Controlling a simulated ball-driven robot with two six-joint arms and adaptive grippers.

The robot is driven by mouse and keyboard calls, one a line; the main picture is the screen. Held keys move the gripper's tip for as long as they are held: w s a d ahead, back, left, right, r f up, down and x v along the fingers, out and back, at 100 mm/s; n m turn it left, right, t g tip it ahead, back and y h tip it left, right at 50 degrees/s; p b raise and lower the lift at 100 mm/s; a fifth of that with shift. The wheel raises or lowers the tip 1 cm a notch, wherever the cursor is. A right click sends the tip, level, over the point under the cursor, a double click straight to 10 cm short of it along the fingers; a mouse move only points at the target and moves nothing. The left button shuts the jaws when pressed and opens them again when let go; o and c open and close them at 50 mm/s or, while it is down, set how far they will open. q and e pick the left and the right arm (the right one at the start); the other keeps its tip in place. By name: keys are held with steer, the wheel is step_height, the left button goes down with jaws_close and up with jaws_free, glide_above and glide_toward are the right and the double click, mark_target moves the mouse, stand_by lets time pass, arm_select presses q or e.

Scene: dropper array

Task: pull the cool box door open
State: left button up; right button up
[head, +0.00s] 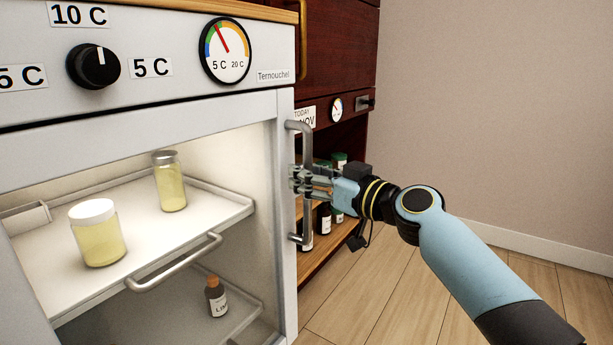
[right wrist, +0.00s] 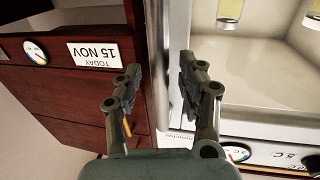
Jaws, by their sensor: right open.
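The cool box (head: 150,112) is white and fills the left of the head view. Its door frame (head: 284,210) looks flush with the front, and the lit inside shows through it. The upright grey door handle (head: 307,149) is at the frame's right edge. My right gripper (head: 300,181) is at the handle's middle, its fingers partly covering the bar. In the right wrist view the open fingers (right wrist: 159,82) stand on either side of the handle bar (right wrist: 161,45). I cannot tell whether either finger touches it. My left gripper is not in view.
Inside are two yellow jars (head: 97,235) (head: 170,182) on a shelf with a pull bar (head: 175,263), and a brown bottle (head: 216,298) below. A dark wooden cabinet (head: 338,60) with bottles stands close at the right. Floor (head: 400,285) in front of it is clear.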

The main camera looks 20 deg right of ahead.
steer(key=shift+w+a, duration=0.15)
steer(key=shift+w, duration=0.15)
jaws_close()
stand_by(0.6)
